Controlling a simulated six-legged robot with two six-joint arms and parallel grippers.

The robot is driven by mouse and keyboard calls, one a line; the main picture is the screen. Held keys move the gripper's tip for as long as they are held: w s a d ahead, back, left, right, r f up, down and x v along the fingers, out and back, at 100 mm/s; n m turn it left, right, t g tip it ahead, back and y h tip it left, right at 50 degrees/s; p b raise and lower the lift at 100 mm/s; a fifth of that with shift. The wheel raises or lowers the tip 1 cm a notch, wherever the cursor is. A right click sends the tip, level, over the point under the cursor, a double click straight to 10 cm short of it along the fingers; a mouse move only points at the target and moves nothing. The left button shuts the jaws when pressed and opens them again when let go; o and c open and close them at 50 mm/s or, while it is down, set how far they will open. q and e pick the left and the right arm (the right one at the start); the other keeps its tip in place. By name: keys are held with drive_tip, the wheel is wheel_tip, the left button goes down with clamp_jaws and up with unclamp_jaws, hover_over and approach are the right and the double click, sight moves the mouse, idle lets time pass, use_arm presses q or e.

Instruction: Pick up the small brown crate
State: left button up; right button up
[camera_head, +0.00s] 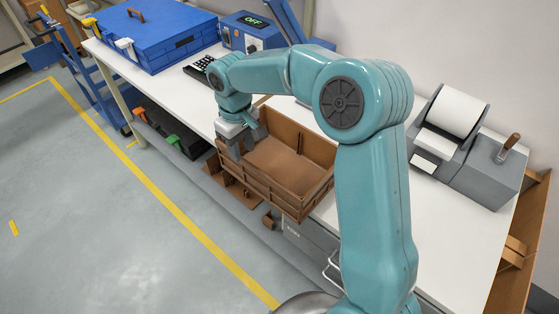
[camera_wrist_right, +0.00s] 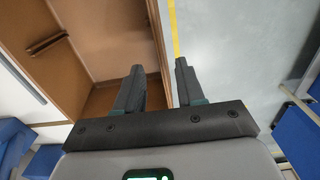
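The small brown crate (camera_head: 288,196) is an open, empty box at the front edge of the white table. My right gripper (camera_head: 240,147) reaches down over the crate's left wall in the head view. In the right wrist view my right gripper (camera_wrist_right: 159,68) has its fingers apart. One finger is over the crate's inside and the other is outside, with the rim of the crate (camera_wrist_right: 157,45) between them. Gaps show beside the wall, so the fingers do not look closed on it. My left gripper is not in view.
Brown pieces (camera_head: 232,185) lie below the crate. Floor at left is open.

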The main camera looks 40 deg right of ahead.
sight(246, 168)
drive_tip(key=shift+a+f, duration=0.25)
drive_tip(key=shift+f, duration=0.55)
drive_tip(key=shift+s+f, duration=0.25)
drive_tip(key=shift+f, duration=0.1)
drive_tip(key=shift+s+d+f, duration=0.1)
drive_tip(key=shift+d+f, duration=0.1)
drive_tip(key=f, duration=0.2)
drive_tip(key=f+p, duration=0.1)
drive_tip(key=f, duration=0.1)
drive_tip(key=shift+w+a+f, duration=0.2)
drive_tip(key=shift+f, duration=0.2)
drive_tip(key=shift+s+d+f, duration=0.1)
drive_tip(key=shift+d+f, duration=0.1)
drive_tip(key=shift+f, duration=0.05)
drive_tip(key=shift+a, duration=0.15)
clamp_jaws()
